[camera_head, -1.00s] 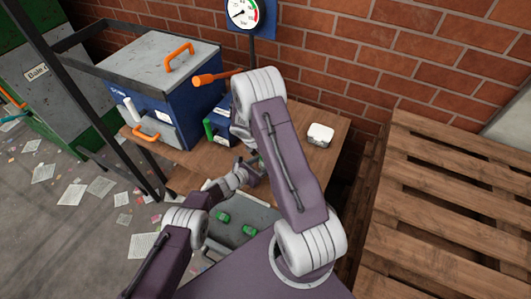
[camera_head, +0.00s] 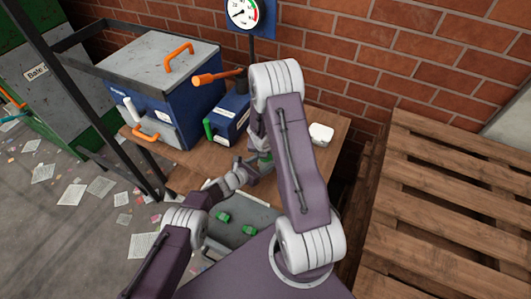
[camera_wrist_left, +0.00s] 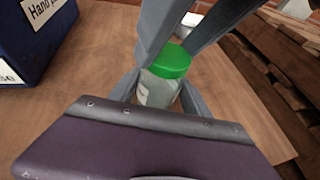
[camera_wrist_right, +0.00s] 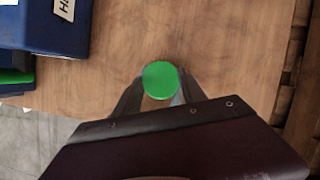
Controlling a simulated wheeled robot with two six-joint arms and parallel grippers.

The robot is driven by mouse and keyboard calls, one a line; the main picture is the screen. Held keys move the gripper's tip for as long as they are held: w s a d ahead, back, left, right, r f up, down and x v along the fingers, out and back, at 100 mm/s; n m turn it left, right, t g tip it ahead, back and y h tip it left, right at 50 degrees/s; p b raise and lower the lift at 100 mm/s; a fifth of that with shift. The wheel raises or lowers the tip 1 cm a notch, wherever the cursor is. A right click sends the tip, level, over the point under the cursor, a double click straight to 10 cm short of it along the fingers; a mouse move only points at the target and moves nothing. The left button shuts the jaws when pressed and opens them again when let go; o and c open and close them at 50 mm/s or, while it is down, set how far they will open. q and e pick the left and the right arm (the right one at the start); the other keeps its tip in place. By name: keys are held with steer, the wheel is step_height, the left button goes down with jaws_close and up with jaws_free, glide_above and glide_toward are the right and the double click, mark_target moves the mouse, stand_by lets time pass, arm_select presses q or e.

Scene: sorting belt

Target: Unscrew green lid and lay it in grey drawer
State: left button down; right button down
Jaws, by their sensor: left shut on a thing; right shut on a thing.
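A clear jar (camera_wrist_left: 158,90) with a green lid (camera_wrist_left: 170,61) stands upright on the wooden table. My left gripper (camera_head: 250,172) is shut around the jar's body; its fingers flank the glass in the left wrist view (camera_wrist_left: 163,97). My right gripper comes down from above, its fingers on either side of the lid in the left wrist view (camera_wrist_left: 185,40). The right wrist view shows the lid (camera_wrist_right: 160,80) from above, between the right fingertips (camera_wrist_right: 158,93). Whether the lid is loose cannot be told. The grey drawer (camera_head: 256,213) is near my base, with green pieces in it.
A blue hand press (camera_head: 230,117) with an orange lever stands behind the jar. A large blue box (camera_head: 165,95) with orange handles is at the back left. Wooden pallets (camera_head: 450,190) stand at the right.

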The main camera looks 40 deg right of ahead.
steer(key=shift+w+r+n+t+y, duration=0.1)
steer(key=shift+w+n+t+y, duration=0.1)
steer(key=shift+n, duration=0.4)
steer(key=shift+w+n+t+y, duration=0.1)
steer(key=shift+n+t+y, duration=0.1)
steer(key=shift+n, duration=0.4)
steer(key=c, duration=0.6)
jaws_free()
steer(key=shift+s, duration=0.15)
